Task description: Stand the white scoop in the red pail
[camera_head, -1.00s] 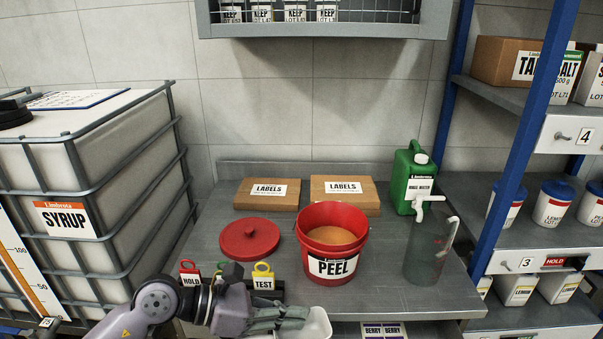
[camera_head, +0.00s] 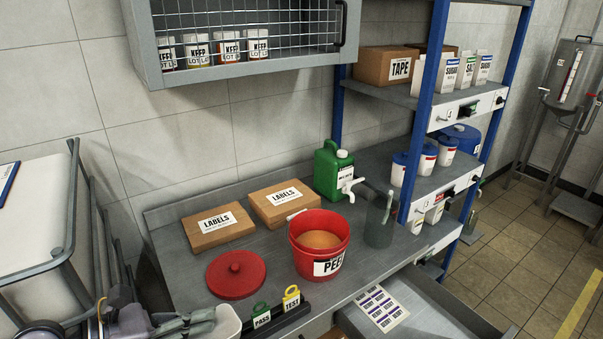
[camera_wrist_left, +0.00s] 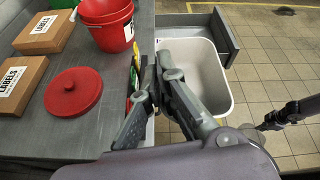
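The red pail (camera_head: 334,268), labelled PEEL, stands upright on the grey bench with orange-brown contents inside; part of it shows at the top of the left wrist view (camera_wrist_left: 112,38). The white scoop (camera_head: 228,321) is at the lower left of the head view, partly cut off. It looks like a deep tub in the left wrist view (camera_wrist_left: 205,70), beyond the bench's front edge. My left gripper (camera_wrist_left: 157,68) is closed around the scoop's near end, where its fingers hide the handle. A dark gripper, apparently my right one (camera_wrist_left: 290,112), is empty; its finger opening is unclear.
A red lid (camera_head: 236,276) lies left of the pail. PASS and TEST tags (camera_head: 291,298) stand at the front edge. A drawer (camera_head: 425,316) stands open in front.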

